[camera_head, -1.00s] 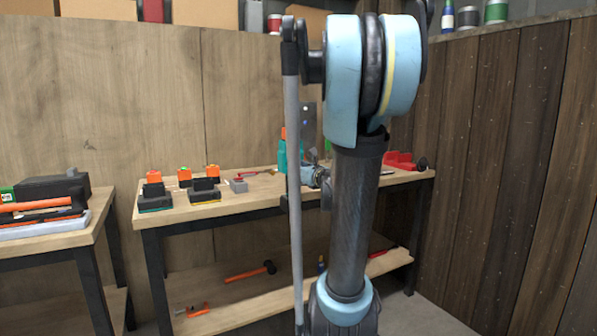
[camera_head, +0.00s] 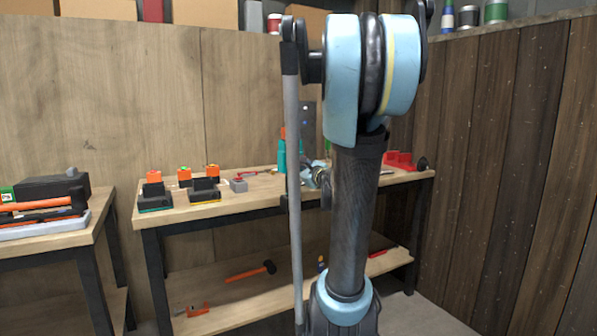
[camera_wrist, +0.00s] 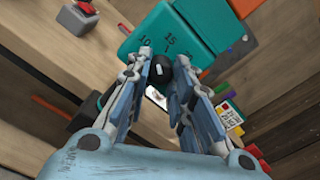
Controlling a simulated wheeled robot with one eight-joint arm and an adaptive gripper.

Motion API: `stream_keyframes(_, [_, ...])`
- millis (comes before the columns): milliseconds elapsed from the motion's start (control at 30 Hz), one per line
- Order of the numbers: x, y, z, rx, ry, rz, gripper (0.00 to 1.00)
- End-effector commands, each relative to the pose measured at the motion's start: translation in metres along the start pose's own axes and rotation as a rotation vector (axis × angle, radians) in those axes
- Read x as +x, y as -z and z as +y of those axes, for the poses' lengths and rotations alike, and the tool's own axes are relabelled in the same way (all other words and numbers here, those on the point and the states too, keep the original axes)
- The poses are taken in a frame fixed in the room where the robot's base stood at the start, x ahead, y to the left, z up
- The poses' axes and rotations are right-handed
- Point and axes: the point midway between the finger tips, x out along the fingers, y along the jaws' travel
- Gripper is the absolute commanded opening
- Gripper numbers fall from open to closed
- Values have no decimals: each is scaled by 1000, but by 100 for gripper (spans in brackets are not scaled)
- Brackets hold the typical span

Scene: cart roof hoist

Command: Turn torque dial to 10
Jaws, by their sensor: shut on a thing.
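The torque dial (camera_wrist: 161,72) is a small black round knob with a white mark, on the face of a teal tool (camera_wrist: 150,38) marked with numbers, of which 10 and 15 are readable, in the wrist view. My gripper (camera_wrist: 167,75) has its two fingers on either side of the dial and is shut on it. The fingertips hide the dial's sides. In the head view the teal tool (camera_head: 283,158) stands on the workbench, partly hidden behind my arm; my gripper (camera_head: 318,178) is small there and mostly hidden.
The workbench (camera_head: 255,196) holds orange-topped black batteries on chargers (camera_head: 154,193), a small grey block with a red top (camera_head: 238,185) and a red holder (camera_head: 398,161) at right. A hammer (camera_head: 250,271) lies on the lower shelf. Another bench (camera_head: 60,240) with a toolbox is at left.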

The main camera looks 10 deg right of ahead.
Motion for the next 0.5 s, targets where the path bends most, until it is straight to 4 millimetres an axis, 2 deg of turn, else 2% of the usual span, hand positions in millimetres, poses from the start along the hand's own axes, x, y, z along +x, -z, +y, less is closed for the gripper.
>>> stream_keyframes(200, [0,0,0,-160,-1,0,0])
stream_keyframes(500, [0,0,1,-294,-2,0,0])
